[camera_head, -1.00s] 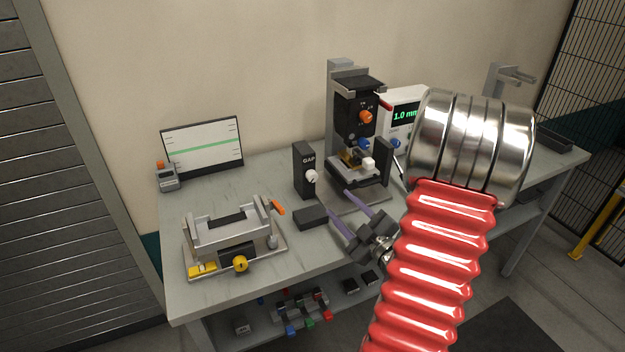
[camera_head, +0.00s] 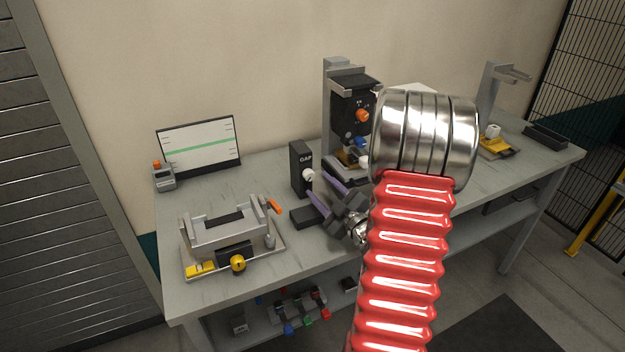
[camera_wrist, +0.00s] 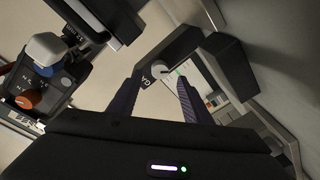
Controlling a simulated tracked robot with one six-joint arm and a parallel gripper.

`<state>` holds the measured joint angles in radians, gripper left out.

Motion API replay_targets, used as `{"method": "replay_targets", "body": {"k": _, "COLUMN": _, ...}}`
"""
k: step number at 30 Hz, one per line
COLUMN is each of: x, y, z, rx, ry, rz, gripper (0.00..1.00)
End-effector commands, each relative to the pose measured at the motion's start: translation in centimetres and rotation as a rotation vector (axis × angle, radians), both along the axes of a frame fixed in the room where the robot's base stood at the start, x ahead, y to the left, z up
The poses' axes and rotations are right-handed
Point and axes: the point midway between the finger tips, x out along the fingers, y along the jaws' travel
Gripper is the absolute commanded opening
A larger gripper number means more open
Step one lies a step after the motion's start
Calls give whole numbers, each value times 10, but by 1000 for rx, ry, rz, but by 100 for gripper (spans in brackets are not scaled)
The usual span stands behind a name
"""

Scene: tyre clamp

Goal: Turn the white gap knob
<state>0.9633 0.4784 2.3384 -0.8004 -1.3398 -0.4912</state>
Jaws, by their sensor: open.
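The white gap knob (camera_head: 309,175) sits on the front face of the black GAP box (camera_head: 299,166), which stands upright on the bench. My gripper (camera_head: 319,190) is open, its two purple-grey fingers pointing at the box. The fingertips are close to the knob, one above and right of it, one below it in the head view. In the wrist view the knob (camera_wrist: 158,71) shows between the fingers of my gripper (camera_wrist: 158,82), nearer the left finger and beyond the tips. I see no contact. The GAP lettering shows beside the knob.
The black machine (camera_head: 352,110) with an orange knob (camera_head: 362,115) stands just right of the box. A grey fixture (camera_head: 228,228) with a yellow knob lies at the left front. A monitor (camera_head: 199,147) stands behind it. My red arm hides part of the bench.

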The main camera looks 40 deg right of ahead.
Motion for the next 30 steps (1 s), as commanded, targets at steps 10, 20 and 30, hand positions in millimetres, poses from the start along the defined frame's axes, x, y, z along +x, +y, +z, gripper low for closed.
{"method": "replay_targets", "body": {"k": 10, "x": 45, "y": -8, "z": 0, "rx": -1, "ry": -1, "rz": 2, "gripper": 45}}
{"method": "replay_targets", "body": {"k": 20, "x": 50, "y": -9, "z": 0, "rx": 0, "ry": 0, "rz": 1, "gripper": 45}}
{"method": "replay_targets", "body": {"k": 30, "x": 50, "y": -9, "z": 0, "rx": -1, "ry": 0, "rz": 1, "gripper": 25}}
